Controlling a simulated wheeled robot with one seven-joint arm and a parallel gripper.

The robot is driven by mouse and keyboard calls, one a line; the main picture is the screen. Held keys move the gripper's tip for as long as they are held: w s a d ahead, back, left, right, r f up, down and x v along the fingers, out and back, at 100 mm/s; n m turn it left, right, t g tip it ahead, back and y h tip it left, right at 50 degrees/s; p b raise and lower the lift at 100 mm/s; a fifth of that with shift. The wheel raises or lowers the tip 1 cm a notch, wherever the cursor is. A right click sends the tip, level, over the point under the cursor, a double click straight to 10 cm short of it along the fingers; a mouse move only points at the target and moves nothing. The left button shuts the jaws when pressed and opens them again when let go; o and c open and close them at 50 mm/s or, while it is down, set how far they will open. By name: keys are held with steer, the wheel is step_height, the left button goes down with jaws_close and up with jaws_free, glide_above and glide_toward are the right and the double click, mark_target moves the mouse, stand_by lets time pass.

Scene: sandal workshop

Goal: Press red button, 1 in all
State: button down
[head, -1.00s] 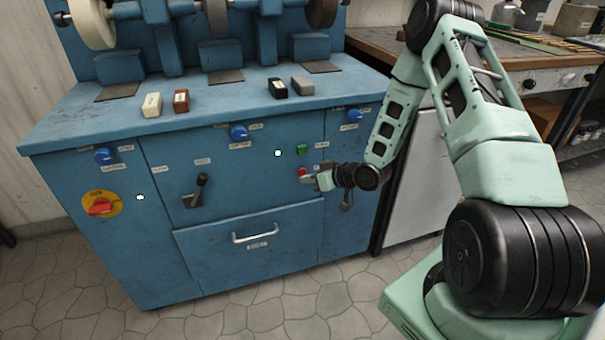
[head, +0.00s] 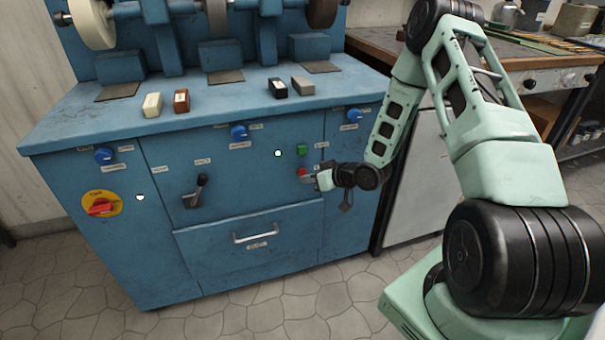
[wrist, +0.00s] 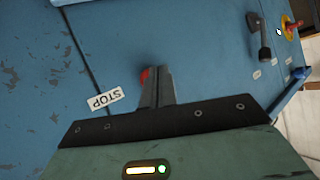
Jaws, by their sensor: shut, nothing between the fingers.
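A yellow and red rotary switch (head: 101,204), a black lever (head: 196,191) and blue knobs (head: 239,132) are on the same panel. Small blocks (head: 152,105) lie on the machine's top. A wooden workbench (head: 500,60) stands at the right.

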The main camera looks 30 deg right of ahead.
steer(key=shift+w+d, duration=0.1)
steer(key=shift+w, duration=0.25)
steer(key=shift+w+d, duration=0.1)
steer(key=shift+w, duration=0.35)
stand_by(0.8)
steer(key=shift+s, duration=0.1)
steer(key=shift+s+a, duration=0.25)
steer(key=shift+s, duration=0.5)
steer(key=s, duration=0.2)
steer(key=s+a, duration=0.1)
steer(key=s, duration=0.1)
steer(key=shift+s+a+p, duration=0.2)
steer(key=shift+s+p, duration=0.1)
steer(key=shift+s, duration=0.1)
stand_by(0.7)
